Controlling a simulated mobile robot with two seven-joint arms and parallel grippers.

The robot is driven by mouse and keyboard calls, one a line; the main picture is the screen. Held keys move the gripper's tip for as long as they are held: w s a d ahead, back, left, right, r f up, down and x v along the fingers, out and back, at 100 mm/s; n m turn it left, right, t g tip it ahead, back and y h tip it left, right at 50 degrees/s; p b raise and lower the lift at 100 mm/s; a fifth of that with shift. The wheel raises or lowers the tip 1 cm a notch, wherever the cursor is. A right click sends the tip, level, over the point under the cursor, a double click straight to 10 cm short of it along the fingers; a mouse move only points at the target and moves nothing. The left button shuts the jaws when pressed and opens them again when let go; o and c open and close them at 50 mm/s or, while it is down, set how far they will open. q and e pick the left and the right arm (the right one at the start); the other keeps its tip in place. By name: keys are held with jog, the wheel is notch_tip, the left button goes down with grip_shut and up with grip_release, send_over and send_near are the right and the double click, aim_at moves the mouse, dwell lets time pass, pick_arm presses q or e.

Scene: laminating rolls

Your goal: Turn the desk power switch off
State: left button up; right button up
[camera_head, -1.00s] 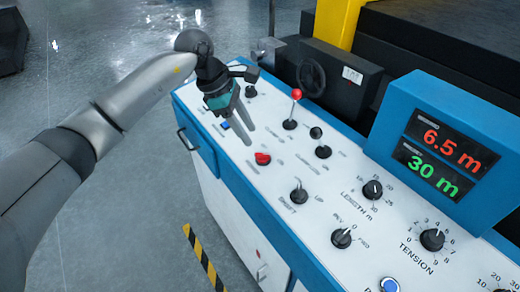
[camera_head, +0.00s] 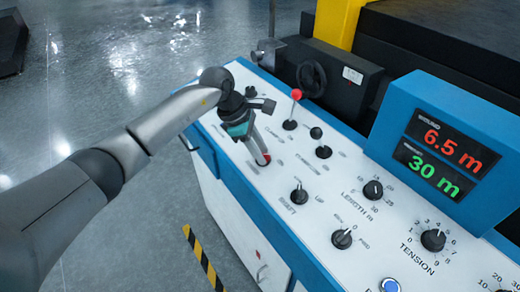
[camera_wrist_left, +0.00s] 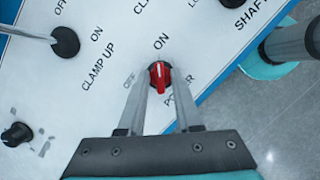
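The power switch is a red rotary knob on a black base (camera_wrist_left: 159,76), with ON printed above it, OFF to its left and POWER below in the left wrist view. Its pointer mark faces up, toward ON. In the head view the knob (camera_head: 263,160) is mostly hidden by my left gripper (camera_head: 260,155). My left gripper (camera_wrist_left: 161,78) has its two fingers down on either side of the knob, apart, with the knob between the tips. Whether they touch it is hard to tell. My right gripper is in neither view.
The white panel (camera_head: 270,188) carries several other controls close by: a red-tipped lever (camera_head: 296,94), a black-tipped lever (camera_head: 316,132) and a shaft knob (camera_head: 299,196). A blue display box (camera_head: 440,120) stands at the right.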

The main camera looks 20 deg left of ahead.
pick_arm(q)
grip_shut()
jog(key=shift+n, duration=0.3)
jog(key=n+t+p, duration=0.1)
jog(key=n, duration=0.2)
jog(key=shift+s+n, duration=0.1)
jog(key=shift+n, duration=0.2)
jog(key=n+t+y+p, duration=0.1)
jog(key=n+p, duration=0.1)
jog(key=n, duration=0.3)
jog(key=shift+d+r+n+p, duration=0.1)
jog(key=shift+n+p, duration=0.2)
jog(key=shift+p, duration=0.05)
jog(key=n, duration=0.2)
jog(key=n+y+p, duration=0.1)
jog(key=n, duration=0.1)
jog(key=shift+s+n+t+y, duration=0.1)
jog(key=shift+n+t+y, duration=0.2)
jog(key=shift+d+n+y+p, duration=0.1)
jog(key=shift+n+y+p, duration=0.4)
jog(key=shift+n, duration=1.4)
